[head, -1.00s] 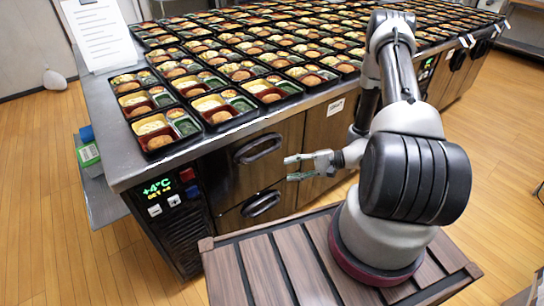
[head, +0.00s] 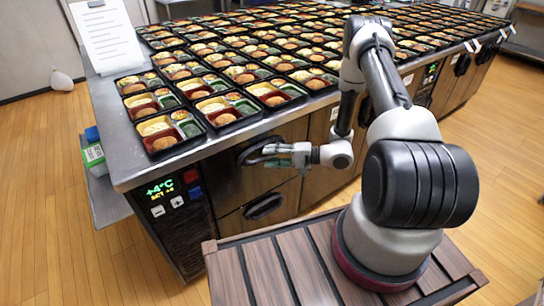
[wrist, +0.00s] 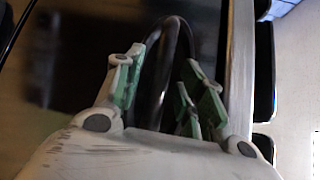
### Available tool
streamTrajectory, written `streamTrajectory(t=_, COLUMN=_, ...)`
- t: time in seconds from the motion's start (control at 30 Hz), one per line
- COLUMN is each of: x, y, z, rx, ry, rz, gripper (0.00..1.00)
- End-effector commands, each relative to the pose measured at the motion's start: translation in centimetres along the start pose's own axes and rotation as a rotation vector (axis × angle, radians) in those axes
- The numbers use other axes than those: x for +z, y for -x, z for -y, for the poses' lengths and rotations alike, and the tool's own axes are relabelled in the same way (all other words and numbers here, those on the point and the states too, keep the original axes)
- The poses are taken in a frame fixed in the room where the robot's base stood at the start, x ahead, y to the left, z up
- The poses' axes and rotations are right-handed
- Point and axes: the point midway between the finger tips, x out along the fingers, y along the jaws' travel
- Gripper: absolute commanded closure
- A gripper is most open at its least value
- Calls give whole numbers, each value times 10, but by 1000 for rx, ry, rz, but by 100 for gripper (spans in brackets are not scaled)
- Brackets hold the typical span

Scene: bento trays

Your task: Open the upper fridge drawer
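The upper fridge drawer (head: 226,179) is a dark front under the counter and looks flush with the cabinet. Its curved dark handle (head: 248,152) is partly hidden by my gripper (head: 270,156), which is level with it in the head view. In the wrist view the handle (wrist: 172,60) arches between the two green-padded fingers of my gripper (wrist: 165,95). The fingers are apart, one on each side of the bar, with gaps showing. Whether either pad touches the handle is hard to tell.
The lower drawer handle (head: 263,207) sits just below. A control panel (head: 168,194) reading +4°C is left of the drawers. Many bento trays (head: 170,144) cover the steel counter (head: 121,160) above. Open wooden floor (head: 75,235) lies at left.

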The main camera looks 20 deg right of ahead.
Motion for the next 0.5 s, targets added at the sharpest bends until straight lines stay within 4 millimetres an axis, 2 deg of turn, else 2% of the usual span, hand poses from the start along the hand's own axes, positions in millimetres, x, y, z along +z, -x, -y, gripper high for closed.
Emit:
streamTrajectory(t=0.2, x=0, y=0, z=0, rx=0, ry=0, rz=0, gripper=63)
streamTrajectory(t=0.4, x=0, y=0, z=0, rx=0, ry=0, rz=0, gripper=99)
streamTrajectory(t=0.5, x=0, y=0, z=0, rx=0, ry=-1, rz=1, gripper=100)
